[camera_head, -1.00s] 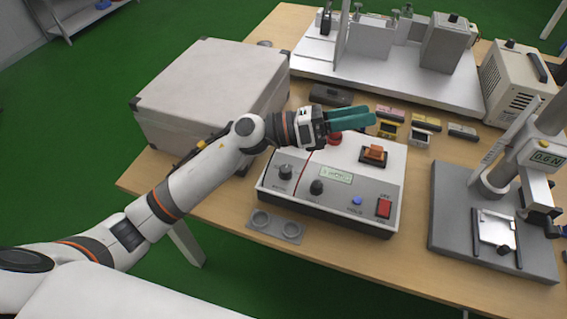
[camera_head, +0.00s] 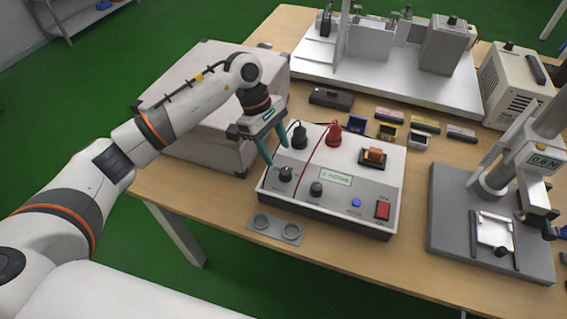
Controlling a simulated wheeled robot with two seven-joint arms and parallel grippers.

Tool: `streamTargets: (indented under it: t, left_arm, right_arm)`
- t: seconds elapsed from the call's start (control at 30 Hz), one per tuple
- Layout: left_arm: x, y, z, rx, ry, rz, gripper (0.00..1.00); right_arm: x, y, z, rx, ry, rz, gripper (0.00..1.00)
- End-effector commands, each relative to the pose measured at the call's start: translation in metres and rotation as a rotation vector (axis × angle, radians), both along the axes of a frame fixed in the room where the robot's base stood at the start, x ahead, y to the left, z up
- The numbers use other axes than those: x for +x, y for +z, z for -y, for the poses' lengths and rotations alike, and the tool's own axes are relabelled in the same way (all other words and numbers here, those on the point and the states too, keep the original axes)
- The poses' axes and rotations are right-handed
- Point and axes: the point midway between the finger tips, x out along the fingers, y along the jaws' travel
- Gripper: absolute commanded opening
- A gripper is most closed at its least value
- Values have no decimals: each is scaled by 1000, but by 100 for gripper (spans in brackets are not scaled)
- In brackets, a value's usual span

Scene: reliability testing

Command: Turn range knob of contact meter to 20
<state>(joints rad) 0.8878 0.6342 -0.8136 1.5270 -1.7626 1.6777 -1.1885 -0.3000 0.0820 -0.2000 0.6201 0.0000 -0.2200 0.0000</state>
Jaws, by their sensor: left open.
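The contact meter (camera_head: 338,201) is a white box with a grey sloped front panel on the wooden table. The panel carries a black knob (camera_head: 285,173) at the left and another black knob (camera_head: 316,188) nearer the middle. Their labels are too small to read, so I cannot tell which is the range knob. A small greenish display (camera_head: 336,178) shows unclear text. My left gripper (camera_head: 278,155) points down, open and empty, with its teal fingertips just above and behind the left knob, seemingly apart from it. My right gripper is out of view.
Black and red plugs (camera_head: 332,134) with a red cable stand on the meter's top, close to my fingers. A large grey case (camera_head: 200,70) stands behind my arm. A force stand (camera_head: 485,250) is at right.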

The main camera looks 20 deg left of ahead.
Motion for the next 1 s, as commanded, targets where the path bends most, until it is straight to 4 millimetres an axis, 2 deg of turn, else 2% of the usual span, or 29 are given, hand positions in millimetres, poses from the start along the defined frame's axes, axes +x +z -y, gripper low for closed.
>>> streamTargets:
  t: [0.2, 0.33, 0.5, 0.73, 0.77, 1.0]
  left_arm:
    - [-6, -37, 16, -3, 0, -4, 52]
    - [-7, -51, 21, -3, 1, -2, 52]
    - [-7, -59, 24, -2, 1, 1, 52]
    - [-7, -60, 25, -2, 1, 1, 52]
    - [-7, -60, 25, -2, 1, 1, 51]
    - [-7, -60, 24, -2, 0, 0, 11]
  right_arm:
    - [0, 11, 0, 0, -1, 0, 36]
    - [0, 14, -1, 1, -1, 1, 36]
    - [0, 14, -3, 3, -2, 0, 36]
    - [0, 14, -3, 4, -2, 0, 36]
    - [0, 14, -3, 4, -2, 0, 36]
    - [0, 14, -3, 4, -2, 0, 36]
